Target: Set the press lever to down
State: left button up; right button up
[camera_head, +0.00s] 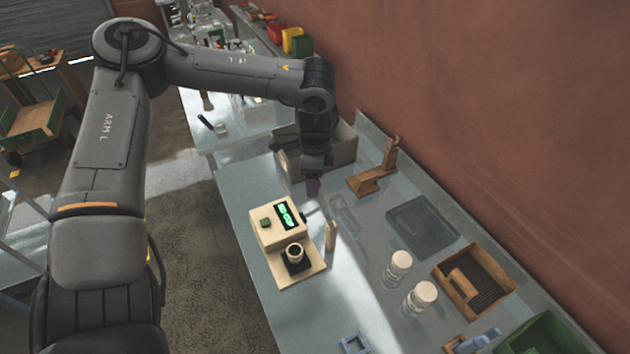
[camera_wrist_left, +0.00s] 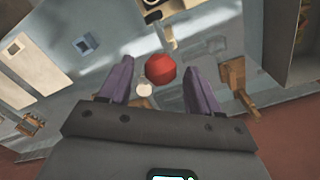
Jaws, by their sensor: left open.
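My left gripper (camera_head: 313,187) points down over the bench, behind the beige machine with a green display (camera_head: 268,222). Its purple fingers also show in the wrist view (camera_wrist_left: 160,84), spread apart. A red ball-shaped knob (camera_wrist_left: 160,68) appears between the fingers in that view, with clear gaps on both sides. What the knob is attached to is hidden, and I cannot tell its depth. No lever arm shows clearly in either view. A wooden stand (camera_head: 375,172) with an upright post is right of the gripper. My right gripper is not in view.
A box (camera_head: 340,148) stands just behind my left gripper. Two white-capped jars (camera_head: 398,265) and a wooden tray (camera_head: 480,285) are at the right. A small wooden post (camera_head: 331,236) stands beside the machine. The red wall (camera_head: 480,110) borders the bench.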

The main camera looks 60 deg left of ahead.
pick_arm(q)
jog(key=shift+f, duration=1.05)
grip_shut()
